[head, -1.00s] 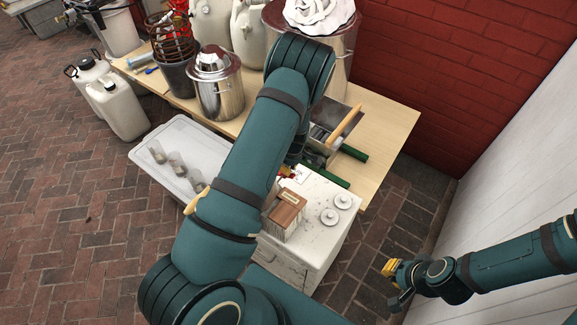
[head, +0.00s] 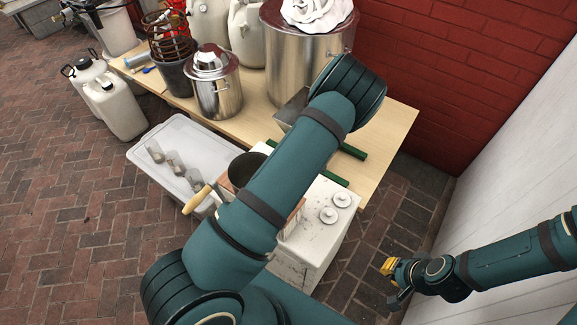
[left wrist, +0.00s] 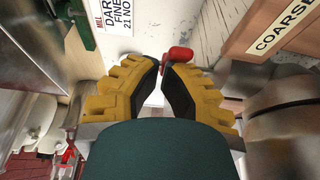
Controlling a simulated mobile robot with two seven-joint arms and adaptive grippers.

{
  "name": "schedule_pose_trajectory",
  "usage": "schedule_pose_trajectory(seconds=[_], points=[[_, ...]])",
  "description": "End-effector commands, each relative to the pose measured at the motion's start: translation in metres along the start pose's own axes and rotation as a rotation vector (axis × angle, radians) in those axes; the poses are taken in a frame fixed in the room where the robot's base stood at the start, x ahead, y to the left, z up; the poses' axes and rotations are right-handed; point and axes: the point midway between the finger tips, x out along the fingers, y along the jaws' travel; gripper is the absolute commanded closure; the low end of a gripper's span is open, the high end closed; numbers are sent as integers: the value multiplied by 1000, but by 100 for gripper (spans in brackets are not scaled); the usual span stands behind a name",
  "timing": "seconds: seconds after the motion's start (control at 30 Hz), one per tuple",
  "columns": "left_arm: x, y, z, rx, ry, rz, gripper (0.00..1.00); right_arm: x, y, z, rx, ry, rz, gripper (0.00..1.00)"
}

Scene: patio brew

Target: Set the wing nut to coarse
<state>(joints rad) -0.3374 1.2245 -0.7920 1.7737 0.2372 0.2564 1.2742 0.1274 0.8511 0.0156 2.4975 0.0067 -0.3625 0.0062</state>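My left gripper (left wrist: 162,75) is open in the left wrist view, with a narrow gap between its yellow fingertips. A small red part (left wrist: 180,53), which may be the wing nut, shows just beyond the right fingertip; I cannot tell whether they touch. A wooden block with a COARSE label (left wrist: 283,28) is at the upper right.
A white cabinet (head: 318,240) carries two pale discs (head: 329,215). A dark pan (head: 236,172) and a wooden handle (head: 197,200) show beside my left arm. Green bars (head: 352,151) lie on the wooden table (head: 392,125). Steel pots stand behind.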

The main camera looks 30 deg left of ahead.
Motion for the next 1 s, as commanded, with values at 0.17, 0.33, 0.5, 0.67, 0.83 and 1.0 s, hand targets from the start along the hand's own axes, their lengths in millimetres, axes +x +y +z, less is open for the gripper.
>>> schedule_pose_trajectory(seconds=[0.17,0.33,0.5,0.67,0.83,1.0], points=[[2,0,4,6,71,-1,100,4,2,2,-1,-4,0,100],[2,0,6,5,122,-1,100,7,3,3,-2,-7,-1,100],[2,0,7,4,165,-1,100,10,4,5,-3,-10,-1,100],[3,0,8,3,199,-1,100,13,5,6,-4,-12,-1,100],[3,0,9,4,233,-1,100,15,6,7,-5,-15,-2,100],[4,0,10,3,265,-1,100,17,7,8,-5,-17,-2,100]])
